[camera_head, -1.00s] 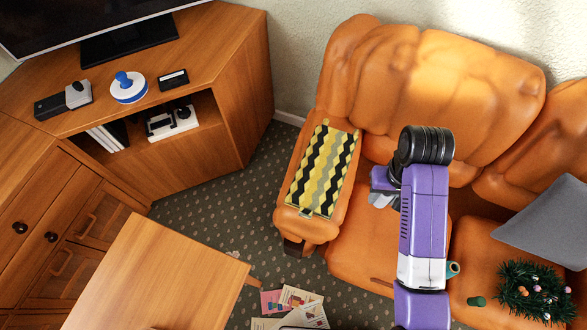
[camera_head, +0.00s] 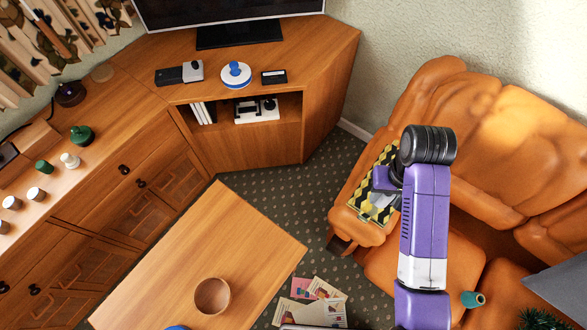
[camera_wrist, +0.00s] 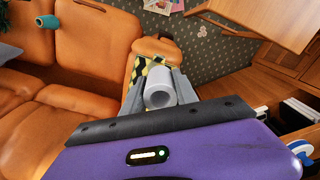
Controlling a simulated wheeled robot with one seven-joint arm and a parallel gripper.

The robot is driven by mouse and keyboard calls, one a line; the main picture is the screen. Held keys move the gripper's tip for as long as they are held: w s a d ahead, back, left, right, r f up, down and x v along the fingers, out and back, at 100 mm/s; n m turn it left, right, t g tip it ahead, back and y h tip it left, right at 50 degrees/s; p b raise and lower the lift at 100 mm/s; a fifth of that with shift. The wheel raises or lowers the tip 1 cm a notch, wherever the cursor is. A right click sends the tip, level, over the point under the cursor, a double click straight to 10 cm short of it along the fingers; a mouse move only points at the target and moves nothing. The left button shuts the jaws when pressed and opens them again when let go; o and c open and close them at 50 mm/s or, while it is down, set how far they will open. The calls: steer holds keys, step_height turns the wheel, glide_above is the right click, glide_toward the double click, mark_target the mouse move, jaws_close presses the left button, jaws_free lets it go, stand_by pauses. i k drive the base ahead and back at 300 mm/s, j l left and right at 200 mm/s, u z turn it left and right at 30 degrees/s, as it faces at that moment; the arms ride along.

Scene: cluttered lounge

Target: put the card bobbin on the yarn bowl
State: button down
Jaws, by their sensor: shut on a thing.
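The card bobbin (camera_wrist: 160,89) looks like a short, pale grey-white hollow tube in the wrist view. My gripper (camera_wrist: 155,97) is shut on it, with a grey finger on either side. In the head view my gripper (camera_head: 381,203) is over the sofa's left armrest, and the bobbin cannot be made out there. The yarn bowl looks to be the round brown wooden bowl (camera_head: 212,296) on the coffee table, left of and well apart from my gripper. It appears empty.
The coffee table (camera_head: 232,235) is mostly bare; a blue thing (camera_head: 177,327) shows at the bottom edge. Papers (camera_head: 318,289) lie on the floor between table and sofa (camera_head: 420,262). A patterned cloth (camera_head: 362,205) covers the armrest. A teal cylinder (camera_head: 472,299) lies on the seat.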

mark_target(215, 296)
steer(key=k+u, duration=0.15)
steer(key=u, duration=1.7)
